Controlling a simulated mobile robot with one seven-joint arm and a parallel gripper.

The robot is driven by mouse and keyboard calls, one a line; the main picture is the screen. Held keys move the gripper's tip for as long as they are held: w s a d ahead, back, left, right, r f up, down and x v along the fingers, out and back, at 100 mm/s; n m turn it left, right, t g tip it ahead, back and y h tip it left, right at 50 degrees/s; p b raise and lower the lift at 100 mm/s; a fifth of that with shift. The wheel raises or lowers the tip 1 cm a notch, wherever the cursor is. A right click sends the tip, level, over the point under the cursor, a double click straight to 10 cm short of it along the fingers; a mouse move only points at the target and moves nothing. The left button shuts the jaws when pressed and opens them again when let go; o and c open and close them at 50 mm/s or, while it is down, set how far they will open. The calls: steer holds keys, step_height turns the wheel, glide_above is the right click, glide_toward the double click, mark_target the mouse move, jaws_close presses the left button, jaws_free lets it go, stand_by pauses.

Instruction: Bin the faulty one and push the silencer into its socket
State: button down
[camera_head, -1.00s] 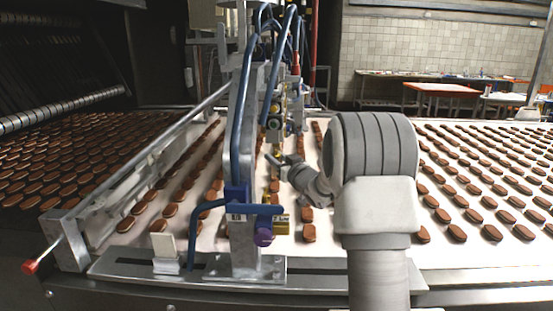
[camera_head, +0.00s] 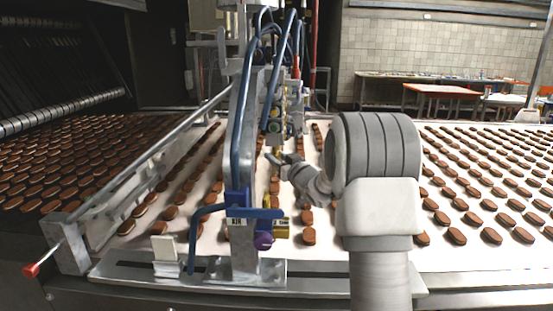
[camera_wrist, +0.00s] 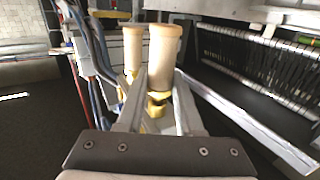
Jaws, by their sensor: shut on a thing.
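My gripper (camera_head: 271,157) reaches in to the right side of the valve stand, above the belt. In the wrist view my gripper (camera_wrist: 160,90) has its two fingers closed around the nearer silencer (camera_wrist: 163,58), a cream cylinder with a yellow brass base. A second, similar silencer (camera_wrist: 133,48) stands just behind and left of it. The two look close together; I cannot tell if they touch. The socket is not clear in either view, and neither silencer looks plainly faulty. In the head view the held silencer is too small to make out.
The metal stand (camera_head: 243,180) carries blue hoses (camera_head: 240,110) and a purple knob (camera_head: 263,240) close left of my arm. Rows of brown biscuits lie on the white belt (camera_head: 330,262). A red-tipped lever (camera_head: 31,270) sticks out at front left. I see no clear bin.

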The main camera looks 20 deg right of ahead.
steer(key=shift+r+p, duration=0.45)
steer(key=shift+r, duration=0.4)
steer(key=shift+c, duration=2.4)
jaws_free()
steer(key=shift+s, duration=0.1)
steer(key=s+d, duration=0.2)
steer(key=s, duration=1.5)
steer(key=shift+p, duration=0.3)
